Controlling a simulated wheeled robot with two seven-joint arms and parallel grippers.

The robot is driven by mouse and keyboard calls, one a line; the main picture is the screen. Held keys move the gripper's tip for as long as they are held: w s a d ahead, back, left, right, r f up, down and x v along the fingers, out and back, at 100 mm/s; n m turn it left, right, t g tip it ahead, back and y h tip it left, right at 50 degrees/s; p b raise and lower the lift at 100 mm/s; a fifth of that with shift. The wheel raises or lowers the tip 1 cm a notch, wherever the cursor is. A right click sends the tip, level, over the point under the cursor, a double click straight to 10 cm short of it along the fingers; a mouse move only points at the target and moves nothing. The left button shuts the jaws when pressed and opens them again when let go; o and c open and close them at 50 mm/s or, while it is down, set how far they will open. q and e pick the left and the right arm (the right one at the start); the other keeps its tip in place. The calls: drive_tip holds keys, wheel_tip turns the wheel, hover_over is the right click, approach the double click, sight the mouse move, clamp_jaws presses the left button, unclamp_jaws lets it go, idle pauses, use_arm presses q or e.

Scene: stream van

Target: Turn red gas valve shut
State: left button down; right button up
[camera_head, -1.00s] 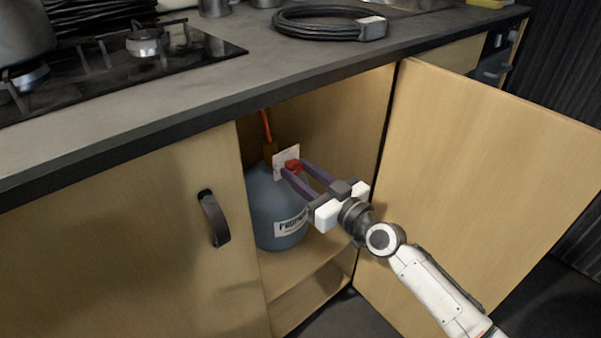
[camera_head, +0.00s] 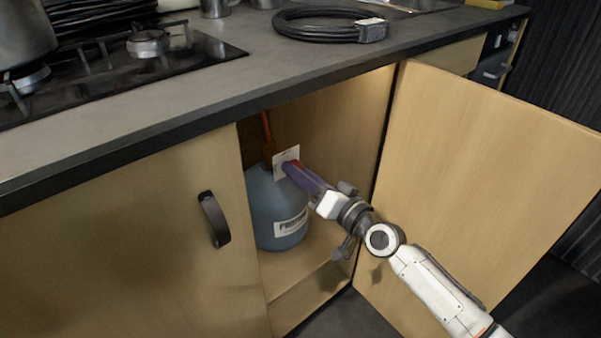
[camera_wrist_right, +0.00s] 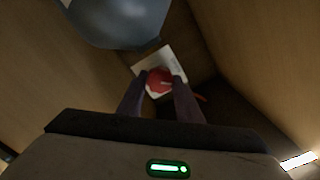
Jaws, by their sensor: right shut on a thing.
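The blue-grey propane bottle (camera_head: 272,205) stands upright in the open cupboard, with a white label on its front. The red valve (camera_wrist_right: 158,82) sits between my right gripper's fingers in the right wrist view. In the head view the fingers mostly hide it. My right gripper (camera_head: 295,166) is shut on the red valve, reaching in from the right, its hand rolled so one finger nearly covers the other. A white tag (camera_head: 284,158) is behind the valve and also shows in the right wrist view (camera_wrist_right: 176,60). My left gripper is not in view.
The open cupboard door (camera_head: 480,190) stands to the right of my arm. The closed door (camera_head: 130,250) with a black handle (camera_head: 214,218) is at left. The worktop (camera_head: 200,95) overhangs the opening and carries a hob (camera_head: 110,70) and a coiled black hose (camera_head: 320,30).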

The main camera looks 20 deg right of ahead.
drive_tip(key=shift+m, duration=5)
drive_tip(key=o, duration=1)
drive_tip(key=shift+o, duration=0.2)
drive_tip(key=shift+s, duration=0.1)
drive_tip(key=v, duration=1)
